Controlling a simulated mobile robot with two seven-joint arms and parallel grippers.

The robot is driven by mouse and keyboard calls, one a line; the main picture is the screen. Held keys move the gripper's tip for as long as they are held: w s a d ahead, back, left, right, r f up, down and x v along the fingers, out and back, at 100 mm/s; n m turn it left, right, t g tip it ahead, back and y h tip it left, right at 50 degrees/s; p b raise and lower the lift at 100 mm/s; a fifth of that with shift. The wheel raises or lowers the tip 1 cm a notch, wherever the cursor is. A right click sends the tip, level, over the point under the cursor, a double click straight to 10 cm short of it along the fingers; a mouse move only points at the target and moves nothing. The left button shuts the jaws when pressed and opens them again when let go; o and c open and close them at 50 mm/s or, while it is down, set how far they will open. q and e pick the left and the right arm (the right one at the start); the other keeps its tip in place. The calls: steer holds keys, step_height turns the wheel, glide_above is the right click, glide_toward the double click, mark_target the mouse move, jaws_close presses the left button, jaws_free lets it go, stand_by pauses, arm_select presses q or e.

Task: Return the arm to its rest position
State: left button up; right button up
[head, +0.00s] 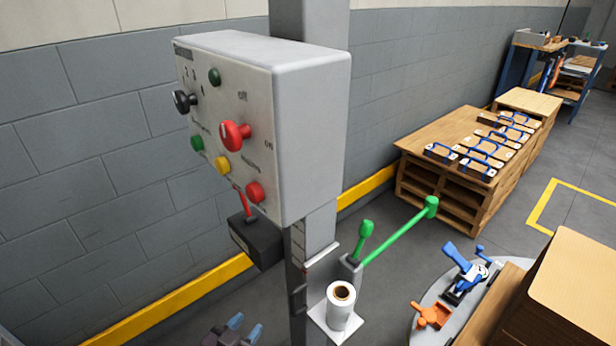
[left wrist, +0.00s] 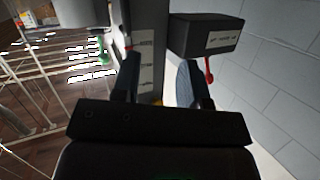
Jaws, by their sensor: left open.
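My left gripper (head: 245,327) shows at the bottom edge of the head view, low and in front of the wall. Its two blue-grey fingertips are apart and nothing is between them. In the left wrist view the open fingers of my left gripper (left wrist: 157,80) point toward the grey post (left wrist: 152,45). A black box with a red lever (left wrist: 205,35) is just beyond the right finger. Most of my left arm is out of the picture. My right gripper is not in either view.
A grey control box (head: 310,130) with several buttons hangs on the post above my gripper. The black box (head: 256,242) sits lower on it. A white roll (head: 340,308), green handles (head: 400,232) and a round table (head: 424,322) stand to the right. Pallets (head: 440,195) are farther back.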

arm_select(q)
steer(key=s+a+r+n+g+y+p, duration=0.1)
steer(key=s+a, duration=0.3)
steer(key=s, duration=0.4)
steer(key=s+a+r+n+g+y+p, duration=0.1)
steer(key=s+a+r+n+y+p, duration=0.1)
steer(key=s+a, duration=0.3)
steer(key=s+a+r+n+y+p, duration=0.1)
steer(key=s+a+n+y+p, duration=0.1)
steer(key=s, duration=0.9)
steer(key=a+y+p, duration=0.1)
steer(key=a+p, duration=0.1)
steer(key=a, duration=0.1)
steer(key=shift+r+g, duration=0.25)
steer(key=shift+g, duration=0.15)
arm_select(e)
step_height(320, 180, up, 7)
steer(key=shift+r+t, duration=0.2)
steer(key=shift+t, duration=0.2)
arm_select(q)
steer(key=shift+s, duration=0.1)
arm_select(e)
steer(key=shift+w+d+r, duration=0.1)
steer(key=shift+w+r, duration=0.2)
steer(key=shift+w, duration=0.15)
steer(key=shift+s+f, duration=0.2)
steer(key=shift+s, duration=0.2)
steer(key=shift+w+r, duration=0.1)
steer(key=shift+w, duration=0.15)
